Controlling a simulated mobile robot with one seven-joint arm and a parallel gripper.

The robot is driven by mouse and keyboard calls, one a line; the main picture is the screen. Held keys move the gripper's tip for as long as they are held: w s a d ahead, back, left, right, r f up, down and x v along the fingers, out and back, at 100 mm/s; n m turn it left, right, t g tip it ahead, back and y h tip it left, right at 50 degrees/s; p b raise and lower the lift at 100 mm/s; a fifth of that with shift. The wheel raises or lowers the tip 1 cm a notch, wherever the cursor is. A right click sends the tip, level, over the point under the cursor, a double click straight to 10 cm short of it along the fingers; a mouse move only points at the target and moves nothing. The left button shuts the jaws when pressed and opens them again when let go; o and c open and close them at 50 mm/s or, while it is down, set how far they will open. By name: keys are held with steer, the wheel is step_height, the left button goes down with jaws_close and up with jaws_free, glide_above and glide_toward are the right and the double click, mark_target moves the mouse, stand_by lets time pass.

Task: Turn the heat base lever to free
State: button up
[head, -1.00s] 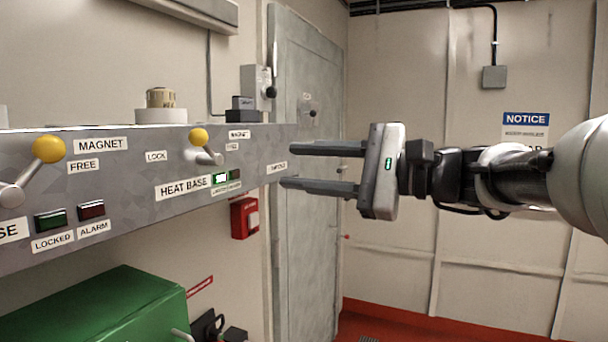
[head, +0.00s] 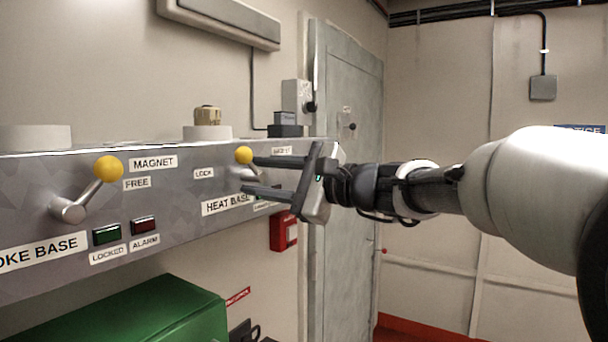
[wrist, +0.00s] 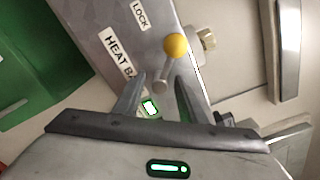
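The heat base lever has a yellow knob (head: 243,155) on a grey arm and stands up from the front of the grey panel, tilted to the left toward the LOCK label (head: 204,173). My gripper (head: 251,174) is open and empty, with its fingertips close to the lever on its right side. In the wrist view the lever's knob (wrist: 176,45) is beyond the fingertips, and its pivot lies about between them; I cannot tell whether they touch. A lit green lamp (wrist: 150,107) shows between the fingers. The label right of the lever is partly hidden by my gripper in the head view.
A second yellow-knobbed lever (head: 108,168) stands at the left on the same panel (head: 180,215). A round base with a brass piece (head: 207,115) sits on top, beside a dark box (head: 285,125). A green cabinet (head: 150,310) is below. A red box (head: 284,231) hangs on the wall.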

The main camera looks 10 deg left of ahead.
steer(key=shift+w+a, duration=0.1)
steer(key=shift+a, duration=0.05)
steer(key=shift+c, duration=0.2)
jaws_close()
